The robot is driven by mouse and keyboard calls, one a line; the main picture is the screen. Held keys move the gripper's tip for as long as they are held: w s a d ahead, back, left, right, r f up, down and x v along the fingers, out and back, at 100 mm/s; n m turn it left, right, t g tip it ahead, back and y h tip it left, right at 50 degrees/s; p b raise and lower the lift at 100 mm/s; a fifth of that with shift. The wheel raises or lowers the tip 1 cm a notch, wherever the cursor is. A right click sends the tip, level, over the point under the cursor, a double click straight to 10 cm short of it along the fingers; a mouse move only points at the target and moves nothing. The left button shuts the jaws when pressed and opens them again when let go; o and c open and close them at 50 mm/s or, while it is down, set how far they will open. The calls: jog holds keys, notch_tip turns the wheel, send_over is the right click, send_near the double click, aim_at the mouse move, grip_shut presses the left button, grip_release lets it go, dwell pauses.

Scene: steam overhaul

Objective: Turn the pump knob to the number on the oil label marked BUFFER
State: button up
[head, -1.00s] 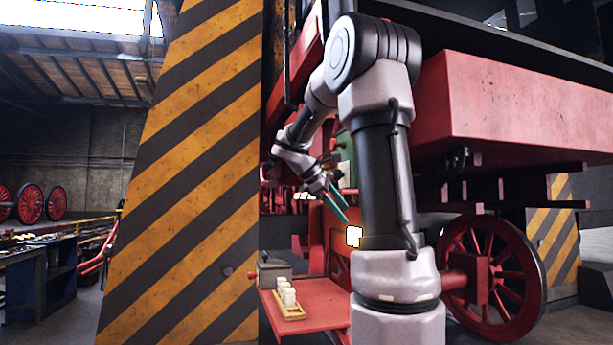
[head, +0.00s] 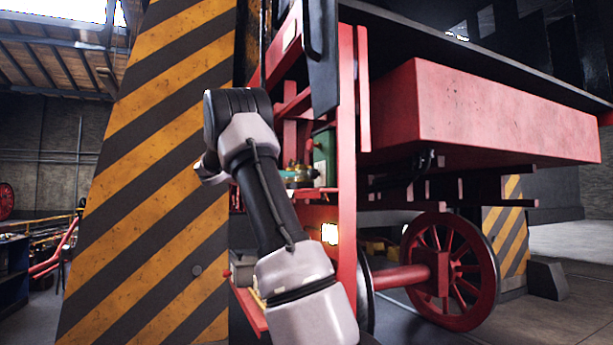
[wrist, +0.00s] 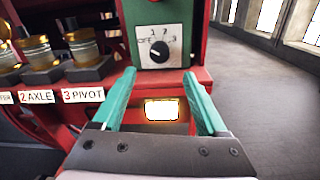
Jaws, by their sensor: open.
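The pump knob (wrist: 159,50) is a black dial on a pale plate marked OFF, 1, 2 and 3. Its white pointer line seems to point up-left towards OFF. The green pump box (wrist: 152,20) carries the plate and also shows in the head view (head: 325,157). My gripper (wrist: 159,76) has two teal fingers, open and empty, below and nearer than the knob, not touching it. Labels "2 AXLE" (wrist: 36,97) and "3 PIVOT" (wrist: 83,95) show on the red ledge. A third label (wrist: 7,98) is cut off at the left edge, its number out of view.
Several brass-topped oil cups (wrist: 83,46) stand left of the pump box. A lit white panel (wrist: 161,110) lies below, between the fingers. In the head view, a striped pillar (head: 150,200) stands left of my arm, and a red wheel (head: 450,268) stands at right.

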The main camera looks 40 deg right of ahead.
aim_at(309, 174)
jog(key=d, duration=0.3)
jog(key=s+d, duration=0.1)
jog(key=d, duration=0.3)
jog(key=s+d, duration=0.1)
jog(key=d, duration=0.2)
jog(key=shift+d+r, duration=0.1)
jog(key=shift+d, duration=0.1)
jog(key=shift+c, duration=0.2)
grip_shut()
jog(key=shift+m, duration=0.3)
jog(key=m, duration=0.3)
jog(key=shift+m, duration=2.1)
jog(key=shift+o, duration=0.2)
grip_release()
